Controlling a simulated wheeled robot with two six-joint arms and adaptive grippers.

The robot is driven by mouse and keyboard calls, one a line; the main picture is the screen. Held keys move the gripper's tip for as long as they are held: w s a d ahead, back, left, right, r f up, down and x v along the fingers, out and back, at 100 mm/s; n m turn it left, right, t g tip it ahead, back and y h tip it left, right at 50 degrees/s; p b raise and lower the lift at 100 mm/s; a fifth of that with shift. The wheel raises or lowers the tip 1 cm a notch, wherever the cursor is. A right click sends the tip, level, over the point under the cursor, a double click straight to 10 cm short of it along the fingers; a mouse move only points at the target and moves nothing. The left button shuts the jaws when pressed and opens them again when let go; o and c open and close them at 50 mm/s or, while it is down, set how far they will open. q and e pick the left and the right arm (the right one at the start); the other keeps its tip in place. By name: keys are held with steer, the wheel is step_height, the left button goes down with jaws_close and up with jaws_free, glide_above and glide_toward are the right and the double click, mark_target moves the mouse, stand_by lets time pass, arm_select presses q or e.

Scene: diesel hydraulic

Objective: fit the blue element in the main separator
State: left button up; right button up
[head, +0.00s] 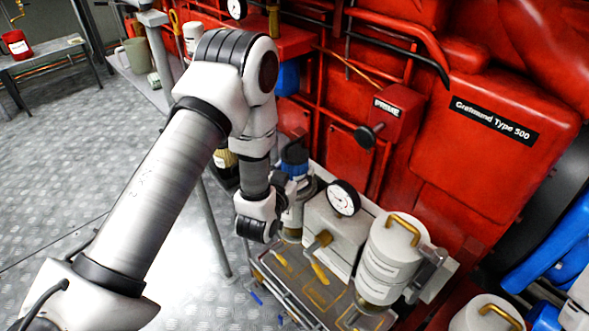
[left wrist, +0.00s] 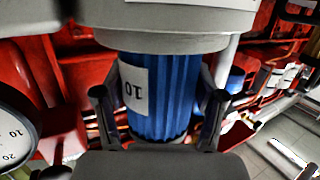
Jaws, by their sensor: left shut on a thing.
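The blue element (left wrist: 172,95) is a ribbed cylinder with a white label reading 10. In the left wrist view it sits between the two fingers of my left gripper (left wrist: 158,110), which is shut on it. One end of it meets a pale round housing (left wrist: 165,40); I cannot tell how deep it sits there. In the head view the blue element (head: 294,162) shows behind my left gripper (head: 268,218), over a pale metal bowl beside the gauge. The gripper hides much of that bowl. My right gripper is not in view.
A round gauge (head: 343,198) stands close right of my left gripper. A pale canister with a brass handle (head: 397,258) is farther right. A tray with yellow outlines (head: 300,284) lies below. The red engine with a PRIME box (head: 390,112) is behind. Open floor (head: 70,170) is at left.

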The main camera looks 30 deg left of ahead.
arm_select(q)
steer(key=shift+f+b, duration=1)
steer(key=shift+f, duration=0.4)
steer(key=o, duration=1.5)
steer(key=shift+c, duration=0.2)
steer(key=s+r, duration=0.1)
steer(key=s, duration=0.6)
steer(key=shift+s+d+r, duration=0.15)
steer(key=shift+d, duration=0.25)
